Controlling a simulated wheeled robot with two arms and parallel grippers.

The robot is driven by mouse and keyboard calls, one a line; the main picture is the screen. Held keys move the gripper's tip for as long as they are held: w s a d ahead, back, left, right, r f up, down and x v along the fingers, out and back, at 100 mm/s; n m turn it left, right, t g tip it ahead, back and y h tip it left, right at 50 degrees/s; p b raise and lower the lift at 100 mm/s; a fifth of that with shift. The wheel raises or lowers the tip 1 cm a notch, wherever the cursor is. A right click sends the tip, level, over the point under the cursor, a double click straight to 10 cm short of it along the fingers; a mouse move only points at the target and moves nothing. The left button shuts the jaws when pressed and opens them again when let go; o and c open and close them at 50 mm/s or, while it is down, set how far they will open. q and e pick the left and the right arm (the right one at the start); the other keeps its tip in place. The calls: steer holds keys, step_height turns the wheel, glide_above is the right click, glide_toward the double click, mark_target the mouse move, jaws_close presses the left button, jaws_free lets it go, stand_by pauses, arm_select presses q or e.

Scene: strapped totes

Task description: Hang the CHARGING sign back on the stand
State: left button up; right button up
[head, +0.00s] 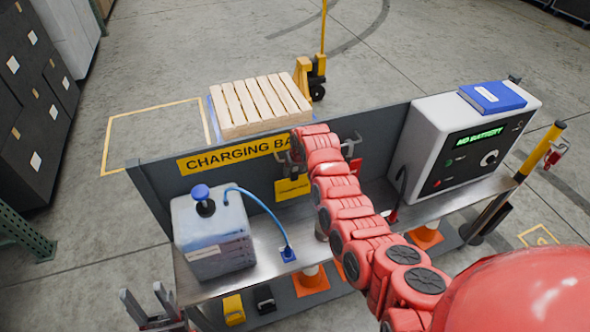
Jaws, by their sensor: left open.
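A small yellow sign (292,188) with dark print too small to read for sure shows low against the grey back panel of the charging bench, left of my right arm. Whether it hangs on a hook or is held, I cannot tell. My right arm reaches from the lower right up to the panel. My left gripper (147,306) is open and empty at the lower left, in front of the bench's left end. I see no separate stand clearly.
The bench shelf (262,256) bears a grey-blue container (212,232) with a blue knob, a blue plug and cable (287,253), and a white charger (460,140) reading NO BATTERY. Orange cones (312,281) stand below. A wooden pallet (258,104) lies behind the panel.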

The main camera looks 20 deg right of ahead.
steer(key=shift+r, duration=0.1)
stand_by(0.3)
steer(key=shift+s+r+b, duration=0.2)
steer(key=shift+r+b, duration=0.1)
steer(key=shift+r, duration=0.3)
steer(key=p+v, duration=0.2)
steer(key=v, duration=1.4)
steer(key=shift+s+f, duration=0.1)
steer(key=shift+f, duration=0.05)
